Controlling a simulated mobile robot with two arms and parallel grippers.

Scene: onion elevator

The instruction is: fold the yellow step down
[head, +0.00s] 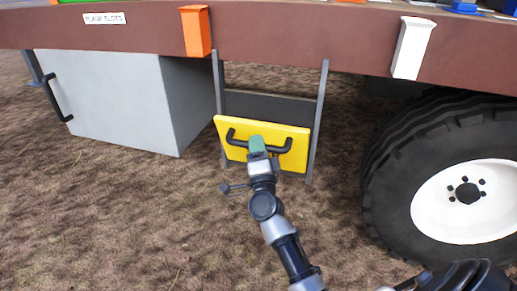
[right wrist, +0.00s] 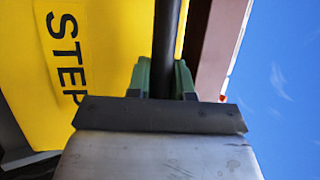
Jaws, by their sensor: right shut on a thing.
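The yellow step (head: 290,133) hangs between two grey uprights under the brown trailer bed, its broad face tilted toward me. A black bar handle (head: 286,146) runs across that face. My right gripper (head: 257,145) is at the handle, its green fingertips shut on the bar. In the right wrist view the fingers (right wrist: 163,78) close on both sides of the black bar (right wrist: 166,45), and the yellow step (right wrist: 105,40) with the letters "STEP" is to the left. My left gripper is not in view; only a dark part of my own body shows at the lower right.
A grey box (head: 110,95) with a black handle hangs left of the step. A large wheel (head: 450,180) stands to the right. An orange bracket (head: 196,32) and a white bracket (head: 411,48) sit on the brown bed edge (head: 290,35). Bare ground (head: 110,220) lies clear in front.

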